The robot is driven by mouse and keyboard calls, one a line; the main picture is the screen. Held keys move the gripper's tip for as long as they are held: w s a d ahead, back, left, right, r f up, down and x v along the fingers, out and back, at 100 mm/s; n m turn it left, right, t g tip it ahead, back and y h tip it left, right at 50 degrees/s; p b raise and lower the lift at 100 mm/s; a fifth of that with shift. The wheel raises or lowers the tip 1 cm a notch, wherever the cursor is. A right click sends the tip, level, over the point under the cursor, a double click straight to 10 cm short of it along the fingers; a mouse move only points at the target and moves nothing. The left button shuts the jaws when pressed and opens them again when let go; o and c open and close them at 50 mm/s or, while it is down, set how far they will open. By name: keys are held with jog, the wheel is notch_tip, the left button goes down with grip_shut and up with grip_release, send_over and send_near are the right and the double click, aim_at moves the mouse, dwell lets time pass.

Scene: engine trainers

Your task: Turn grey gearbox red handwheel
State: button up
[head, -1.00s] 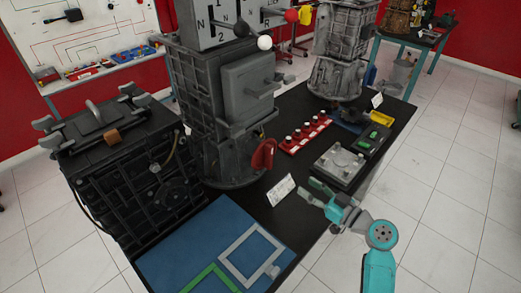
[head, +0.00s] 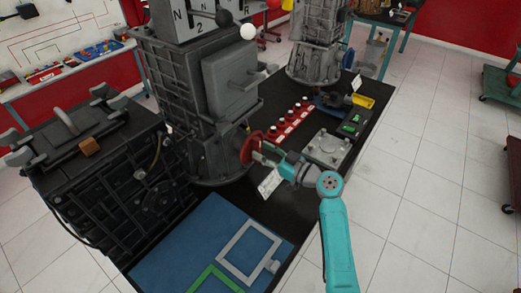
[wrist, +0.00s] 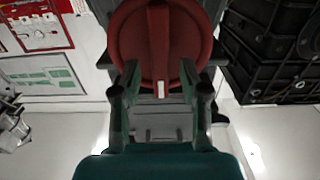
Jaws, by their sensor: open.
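The red handwheel (head: 248,150) is on the lower right side of the tall grey gearbox (head: 190,75). In the wrist view the handwheel (wrist: 185,38) is a red disc with a raised bar down its middle and a pale mark at the bar's lower end. My gripper (head: 264,153) is at the wheel's right side in the head view. In the wrist view my gripper (wrist: 160,75) is open, with one finger on each side of the bar's lower part. Whether the fingers touch the wheel I cannot tell.
A black gearbox (head: 125,185) stands left of the grey one. A white card (head: 270,183) stands close under my gripper. A red strip with several knobs (head: 291,124), a grey plate (head: 328,147) and a blue mat (head: 200,240) lie on the black table.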

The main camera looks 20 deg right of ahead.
jog(key=shift+w+a, duration=0.45)
jog(key=shift+w, duration=0.15)
grip_shut()
jog(key=m, duration=1.3)
jog(key=f+m, duration=0.1)
jog(key=m, duration=0.6)
jog(key=shift+w+d+f, duration=0.1)
jog(key=shift+w+d, duration=0.15)
jog(key=shift+d, duration=0.15)
jog(key=shift+m, duration=0.4)
